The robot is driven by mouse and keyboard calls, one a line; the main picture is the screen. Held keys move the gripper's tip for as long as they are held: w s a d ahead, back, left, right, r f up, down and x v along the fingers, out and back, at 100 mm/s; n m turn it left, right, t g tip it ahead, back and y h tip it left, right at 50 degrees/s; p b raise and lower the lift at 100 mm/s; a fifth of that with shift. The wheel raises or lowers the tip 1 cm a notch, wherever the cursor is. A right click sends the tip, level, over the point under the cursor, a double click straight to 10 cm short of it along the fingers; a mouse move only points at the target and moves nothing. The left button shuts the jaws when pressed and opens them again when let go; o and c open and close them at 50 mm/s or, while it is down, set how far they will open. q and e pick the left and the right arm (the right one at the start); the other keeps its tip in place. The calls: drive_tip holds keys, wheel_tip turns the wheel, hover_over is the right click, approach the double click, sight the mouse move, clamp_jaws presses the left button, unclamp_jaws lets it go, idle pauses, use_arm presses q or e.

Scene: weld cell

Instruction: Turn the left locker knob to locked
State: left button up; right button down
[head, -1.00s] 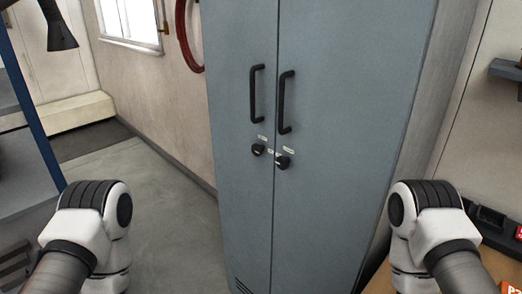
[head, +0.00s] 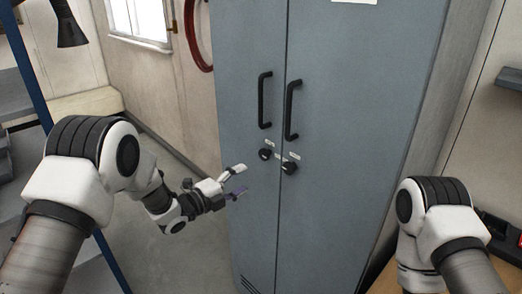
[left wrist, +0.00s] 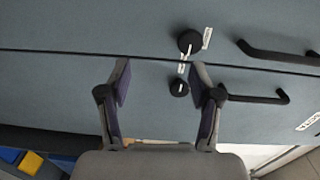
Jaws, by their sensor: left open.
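The left locker knob (head: 265,154) is a black round knob on the left door, near the door gap. In the left wrist view, which is turned sideways, it is the upper, larger knob (left wrist: 191,42), with a pale mark at its lower edge. The right knob (head: 289,168) sits on the other door and also shows in the left wrist view (left wrist: 179,88). My left gripper (head: 238,181) is open and empty, left of and below the left knob, apart from it. Its spread fingers show in the left wrist view (left wrist: 160,80). My right gripper is out of view.
The grey-blue locker (head: 350,130) has two black handles, left (head: 265,100) and right (head: 291,109), above the knobs. Small white labels lie around the knobs. A blue-framed shelf (head: 30,70) stands at left. The floor between shelf and locker is clear.

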use_arm(q)
approach(262, 155)
drive_tip(key=d, duration=0.1)
drive_tip(key=p+x, duration=0.3)
drive_tip(key=x, duration=0.5)
drive_tip(key=shift+w+d, duration=0.1)
drive_tip(key=shift+w, duration=0.35)
drive_tip(key=shift+f, duration=0.1)
drive_tip(key=c, duration=1.1)
